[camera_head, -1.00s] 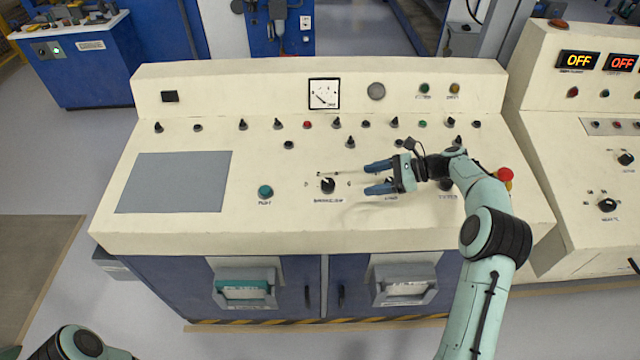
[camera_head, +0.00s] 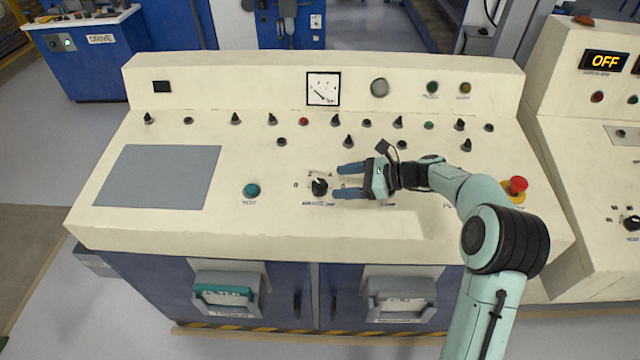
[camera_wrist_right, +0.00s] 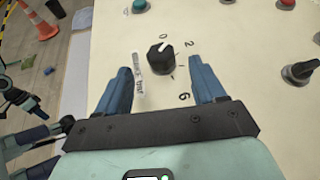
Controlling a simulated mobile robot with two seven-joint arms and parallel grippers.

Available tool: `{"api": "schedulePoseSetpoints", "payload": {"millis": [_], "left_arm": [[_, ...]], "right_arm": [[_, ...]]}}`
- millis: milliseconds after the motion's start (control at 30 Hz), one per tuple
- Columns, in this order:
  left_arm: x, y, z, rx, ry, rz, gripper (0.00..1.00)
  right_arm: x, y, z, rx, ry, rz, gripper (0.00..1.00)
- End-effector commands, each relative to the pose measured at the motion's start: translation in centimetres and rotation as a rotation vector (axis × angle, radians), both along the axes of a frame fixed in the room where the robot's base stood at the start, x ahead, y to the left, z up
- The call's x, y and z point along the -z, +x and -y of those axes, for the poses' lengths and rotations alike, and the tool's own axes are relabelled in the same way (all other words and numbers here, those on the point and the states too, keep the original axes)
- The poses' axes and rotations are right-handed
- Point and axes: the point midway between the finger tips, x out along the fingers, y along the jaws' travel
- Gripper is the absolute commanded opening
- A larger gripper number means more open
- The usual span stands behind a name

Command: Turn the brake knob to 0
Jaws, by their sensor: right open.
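The brake knob (camera_head: 319,187) is a black round knob with a white mark on the cream console, left of my right gripper (camera_head: 337,182). That gripper is open and empty, its blue fingers pointing left at the knob. In the right wrist view, the knob (camera_wrist_right: 160,57) stands just beyond and between the fingertips, apparently untouched. Its white mark points up and slightly right, near the printed 0 and toward the 2. A printed 6 and a label strip lie near it. My left gripper (camera_wrist_right: 35,150) shows partly at the left of that view; its jaw gap is unclear.
A teal button (camera_head: 251,190) sits left of the knob. A row of small black switches, several with pointed caps, runs behind. A red emergency button (camera_head: 516,186) is at right, close to my right arm. A flat grey panel (camera_head: 158,177) covers the console's left side.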

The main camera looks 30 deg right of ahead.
Motion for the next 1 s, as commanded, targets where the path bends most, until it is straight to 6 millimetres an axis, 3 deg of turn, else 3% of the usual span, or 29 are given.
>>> {"api": "schedulePoseSetpoints", "payload": {"millis": [300, 767, 933, 1000], "left_arm": [[0.0, 0.0, 0.0, 0.0, 0.0, 0.0, 0.0], [0.0, 0.0, 0.0, 0.0, 0.0, 0.0, 0.0], [0.0, 0.0, 0.0, 0.0, 0.0, 0.0, 0.0], [0.0, 0.0, 0.0, 0.0, 0.0, 0.0, 0.0]], "right_arm": [[2.2, 3.5, -3.9, -0.003, 0.001, 0.0, 0.69], [2.6, 4.4, -4.8, 0.0, -0.001, 0.001, 0.69], [2.6, 4.4, -4.8, -0.001, 0.0, 0.0, 0.17], [2.7, 4.4, -4.7, -0.001, 0.0, 0.0, 0.17]]}}
